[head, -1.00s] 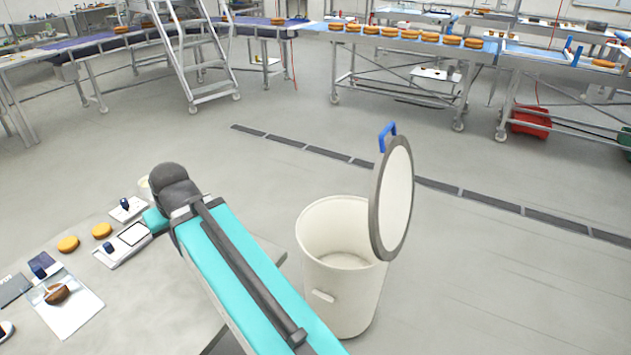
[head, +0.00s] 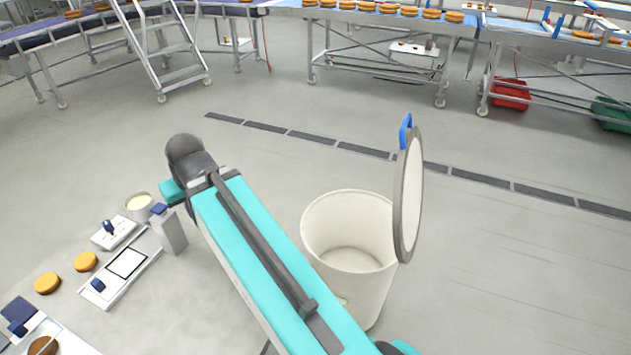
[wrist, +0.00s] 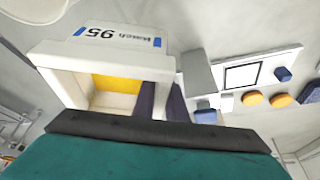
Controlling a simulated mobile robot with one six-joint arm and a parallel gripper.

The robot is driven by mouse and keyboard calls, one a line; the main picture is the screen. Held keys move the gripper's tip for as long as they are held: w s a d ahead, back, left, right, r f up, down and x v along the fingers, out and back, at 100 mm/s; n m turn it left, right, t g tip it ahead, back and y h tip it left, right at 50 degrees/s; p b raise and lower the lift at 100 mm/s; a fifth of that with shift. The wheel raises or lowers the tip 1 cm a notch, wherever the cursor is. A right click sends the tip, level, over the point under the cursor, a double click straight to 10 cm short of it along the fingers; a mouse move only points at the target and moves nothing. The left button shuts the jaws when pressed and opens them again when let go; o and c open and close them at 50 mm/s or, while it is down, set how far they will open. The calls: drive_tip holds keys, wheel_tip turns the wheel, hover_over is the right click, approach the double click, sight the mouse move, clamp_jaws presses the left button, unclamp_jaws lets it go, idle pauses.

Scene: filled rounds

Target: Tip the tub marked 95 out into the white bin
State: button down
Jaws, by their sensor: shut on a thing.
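The white tub marked 95 (wrist: 118,62) is close up in the wrist view, its label upside down in that picture. Yellow contents (wrist: 117,82) show through its opening. My gripper (wrist: 162,102) is shut on the tub's right wall, one dark finger on each side. In the head view my gripper is mostly hidden by my arm. A pale tub with cream-coloured contents (head: 139,203) shows left of the arm there; I cannot tell if it is the same one. The white bin (head: 318,215) stands open on the floor, right of my arm, and looks empty.
The bin's round lid (head: 409,195) stands upright on its right. A table with a scale (head: 120,268), a grey block (head: 171,236) and round cakes (head: 85,262) is at lower left. Floor beyond the bin is clear; conveyors and a stepladder (head: 165,50) stand behind.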

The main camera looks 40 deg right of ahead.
drive_tip(key=shift+w+d, duration=0.1)
drive_tip(key=shift+w, duration=0.15)
drive_tip(key=shift+w+d, duration=0.35)
drive_tip(key=shift+d, duration=0.05)
drive_tip(key=w+d+f+m+h+p, duration=0.1)
drive_tip(key=w+d+f+m, duration=0.2)
drive_tip(key=d, duration=0.4)
drive_tip(key=w+d+f+m+g+h+p, duration=0.1)
drive_tip(key=w+d+f+m, duration=0.1)
drive_tip(key=d, duration=0.5)
drive_tip(key=w+d+f+m+h+p, duration=0.1)
drive_tip(key=w+d+f+m, duration=0.2)
drive_tip(key=d, duration=0.4)
drive_tip(key=d+f+m+g, duration=0.1)
drive_tip(key=d+f+m, duration=0.1)
drive_tip(key=d+f, duration=0.3)
drive_tip(key=s+d+f+m+h+p, duration=0.1)
drive_tip(key=d+f+m, duration=0.2)
drive_tip(key=d, duration=0.9)
drive_tip(key=s+d+f+m+g+p, duration=0.1)
drive_tip(key=d+f+m, duration=0.1)
drive_tip(key=d+f, duration=0.5)
drive_tip(key=shift+d+g+h, duration=0.3)
drive_tip(key=shift+d, duration=0.8)
drive_tip(key=shift+s+f+m+t+b, duration=0.1)
drive_tip(key=shift+f+m+t+b, duration=0.1)
drive_tip(key=shift+m+t+b, duration=0.15)
